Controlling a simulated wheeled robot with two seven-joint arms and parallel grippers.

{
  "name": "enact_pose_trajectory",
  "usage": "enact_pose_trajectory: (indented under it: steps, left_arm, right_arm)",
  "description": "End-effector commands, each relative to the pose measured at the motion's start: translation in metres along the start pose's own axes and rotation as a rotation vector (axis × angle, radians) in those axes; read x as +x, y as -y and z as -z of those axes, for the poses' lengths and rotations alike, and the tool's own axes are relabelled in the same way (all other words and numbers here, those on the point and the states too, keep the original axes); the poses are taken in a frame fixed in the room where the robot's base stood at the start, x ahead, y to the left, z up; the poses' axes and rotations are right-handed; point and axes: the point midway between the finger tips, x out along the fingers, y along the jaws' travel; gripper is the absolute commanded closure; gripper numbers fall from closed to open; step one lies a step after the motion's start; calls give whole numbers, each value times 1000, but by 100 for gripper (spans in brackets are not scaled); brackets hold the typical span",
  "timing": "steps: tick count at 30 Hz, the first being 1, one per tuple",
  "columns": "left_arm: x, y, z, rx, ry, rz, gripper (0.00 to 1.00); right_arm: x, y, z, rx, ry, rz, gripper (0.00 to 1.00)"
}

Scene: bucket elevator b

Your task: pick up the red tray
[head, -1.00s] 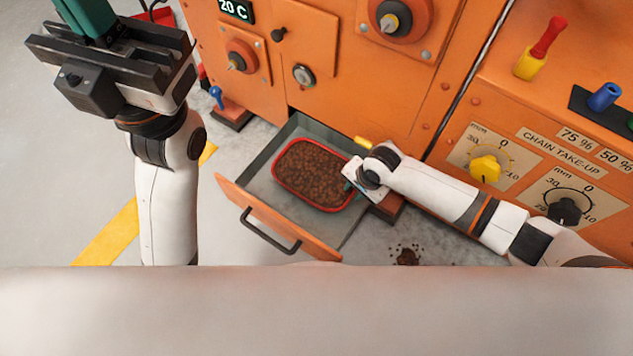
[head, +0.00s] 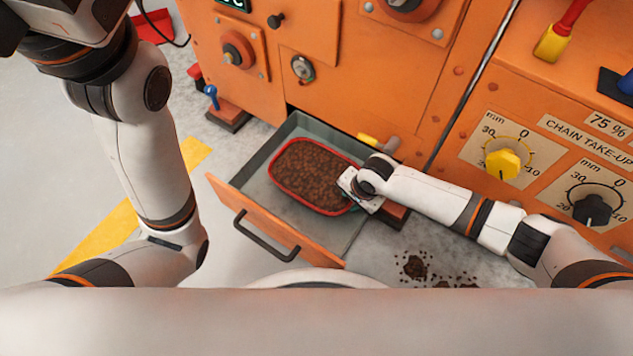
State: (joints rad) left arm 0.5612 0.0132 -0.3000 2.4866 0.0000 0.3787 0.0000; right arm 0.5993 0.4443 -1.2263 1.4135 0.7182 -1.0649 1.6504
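The red tray (head: 281,193) is an open, rounded tray filled with brown granules. It sits inside the open grey drawer (head: 262,197) low in the orange machine. My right gripper (head: 347,191) comes in from the right and is at the tray's right end. Its white body and wrist cover that end and hide the fingers, so I cannot tell whether they are open or shut, or touch the rim. My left arm rises at the left, and its fingers are beyond the top left of the picture.
The drawer has an orange front with a black handle (head: 266,237). Brown spill (head: 414,267) lies on the floor right of the drawer. Yellow (head: 502,163) and black (head: 591,209) knobs are on the right panel. A small blue-topped lever (head: 211,97) stands left of the drawer.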

Motion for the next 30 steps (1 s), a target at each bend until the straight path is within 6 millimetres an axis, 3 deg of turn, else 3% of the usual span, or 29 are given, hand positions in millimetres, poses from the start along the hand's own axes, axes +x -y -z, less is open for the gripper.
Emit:
enact_pose_trajectory:
  steps: [5,11,30]
  left_arm:
    - [1,0,0,0,0,0,100]
    - [0,0,0,0,-1,0,100]
    - [0,0,0,-1,-1,0,100]
  right_arm:
    - [-1,0,0,0,-1,0,71]
    - [-1,0,0,0,-1,0,100]
    - [0,0,1,1,-1,1,100]
